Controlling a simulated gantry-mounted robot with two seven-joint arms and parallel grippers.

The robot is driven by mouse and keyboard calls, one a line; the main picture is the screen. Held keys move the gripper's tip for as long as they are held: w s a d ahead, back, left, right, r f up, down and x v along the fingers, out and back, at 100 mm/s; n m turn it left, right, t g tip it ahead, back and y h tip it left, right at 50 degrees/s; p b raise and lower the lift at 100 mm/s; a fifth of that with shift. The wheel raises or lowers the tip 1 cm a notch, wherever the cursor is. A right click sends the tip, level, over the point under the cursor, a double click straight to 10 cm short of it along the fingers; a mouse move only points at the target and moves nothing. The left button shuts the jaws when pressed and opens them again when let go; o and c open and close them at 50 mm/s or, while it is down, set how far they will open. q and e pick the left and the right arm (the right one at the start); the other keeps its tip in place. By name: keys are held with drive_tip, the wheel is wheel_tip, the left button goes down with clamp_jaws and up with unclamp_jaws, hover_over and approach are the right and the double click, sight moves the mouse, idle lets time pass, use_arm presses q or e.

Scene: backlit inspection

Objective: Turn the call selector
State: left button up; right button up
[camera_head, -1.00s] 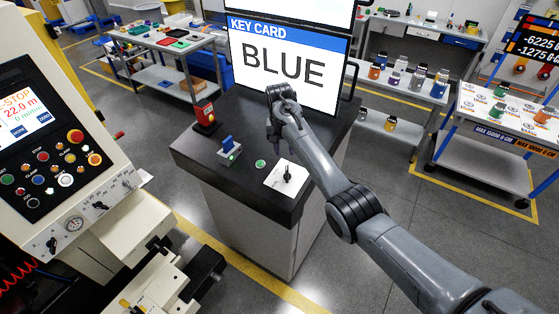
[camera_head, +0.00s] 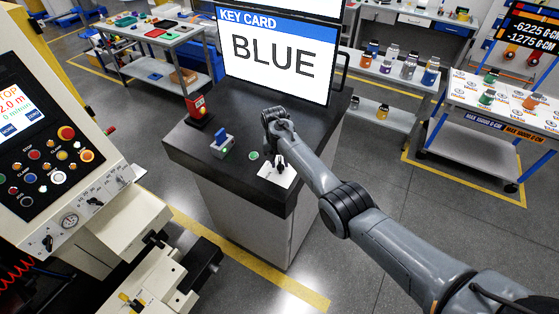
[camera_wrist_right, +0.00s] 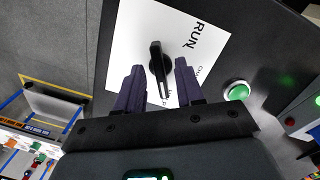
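The selector is a black knob (camera_wrist_right: 160,62) on a white plate (camera_wrist_right: 205,68) lettered "RUN", with other lettering partly cut off by my gripper. In the head view the plate (camera_head: 275,175) lies on the dark top of a pedestal; my right gripper mostly covers the knob there. My right gripper (camera_wrist_right: 159,70) is open, with one dark finger on each side of the knob and a gap showing on both sides. In the head view my right gripper (camera_head: 280,160) points down over the plate. My left gripper is in neither current view.
A green button (camera_head: 254,155) and a blue-topped box (camera_head: 221,140) are left of the plate on the pedestal top (camera_head: 190,155). A red device (camera_head: 197,108) stands farther left. A screen (camera_head: 277,62) reading "KEY CARD BLUE" rises behind. A control console (camera_head: 60,160) is at left.

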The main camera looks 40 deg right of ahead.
clamp_jaws()
